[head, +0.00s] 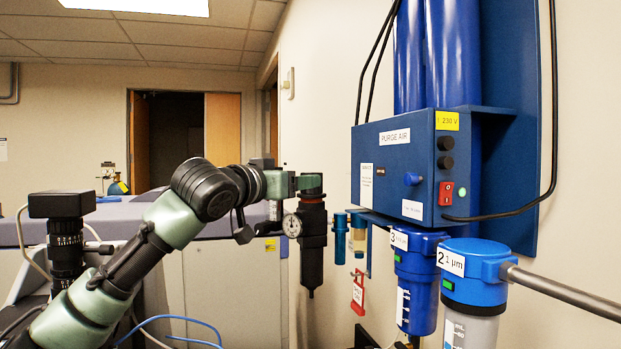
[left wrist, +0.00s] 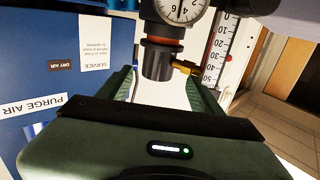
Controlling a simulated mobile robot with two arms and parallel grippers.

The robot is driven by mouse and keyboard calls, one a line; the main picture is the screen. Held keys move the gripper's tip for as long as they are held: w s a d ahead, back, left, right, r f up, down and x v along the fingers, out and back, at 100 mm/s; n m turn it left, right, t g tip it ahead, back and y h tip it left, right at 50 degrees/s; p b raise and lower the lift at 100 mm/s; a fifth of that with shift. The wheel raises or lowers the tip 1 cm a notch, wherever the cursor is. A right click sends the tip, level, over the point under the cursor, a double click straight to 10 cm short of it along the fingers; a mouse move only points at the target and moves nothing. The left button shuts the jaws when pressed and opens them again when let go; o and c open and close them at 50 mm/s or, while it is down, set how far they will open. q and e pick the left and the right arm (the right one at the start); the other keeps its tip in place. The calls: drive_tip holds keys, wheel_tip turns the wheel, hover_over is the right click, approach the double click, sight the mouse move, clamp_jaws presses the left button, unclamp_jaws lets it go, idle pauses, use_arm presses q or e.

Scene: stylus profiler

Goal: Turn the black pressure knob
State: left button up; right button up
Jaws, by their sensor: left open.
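The black pressure knob (left wrist: 160,60) with an orange ring sits beside a round gauge (left wrist: 182,8) in the left wrist view. My left gripper (left wrist: 159,76) is open, with one green finger on each side of the knob's end and gaps visible between. In the head view the left gripper (head: 310,184) is at the top of the dark regulator (head: 313,245), whose gauge (head: 292,225) faces me. The finger hides most of the knob there. I cannot tell whether any finger touches it. My right gripper is not in view.
A blue purge air box (head: 400,165) is on the wall to the right, with blue filters (head: 415,265) below it. A red tag (head: 358,293) hangs near the regulator. A black device with a lens (head: 64,235) stands at the left. A grey bench (head: 210,255) lies behind my arm.

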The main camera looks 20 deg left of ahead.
use_arm(q)
drive_tip(key=w+p, duration=0.1)
drive_tip(key=w, duration=0.1)
drive_tip(key=w+d+r+p, duration=0.1)
drive_tip(key=shift+w+d+p, duration=0.1)
drive_tip(key=shift+p, duration=0.25)
drive_tip(key=x, duration=0.1)
drive_tip(key=p+x, duration=0.1)
drive_tip(key=x, duration=0.1)
drive_tip(key=shift+w+f, duration=0.2)
drive_tip(key=shift+f, duration=0.1)
drive_tip(key=shift+w+f, duration=0.15)
drive_tip(key=shift+w, duration=0.05)
drive_tip(key=shift+s, duration=0.15)
drive_tip(key=shift+c, duration=0.4)
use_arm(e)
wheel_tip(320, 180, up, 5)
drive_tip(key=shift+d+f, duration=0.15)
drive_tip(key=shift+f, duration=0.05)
use_arm(q)
drive_tip(key=c, duration=1.3)
drive_tip(key=shift+m+h+p, duration=0.4)
drive_tip(key=shift+h+p, duration=0.2)
drive_tip(key=shift+m+g+h, duration=0.3)
drive_tip(key=shift+h, duration=0.1)
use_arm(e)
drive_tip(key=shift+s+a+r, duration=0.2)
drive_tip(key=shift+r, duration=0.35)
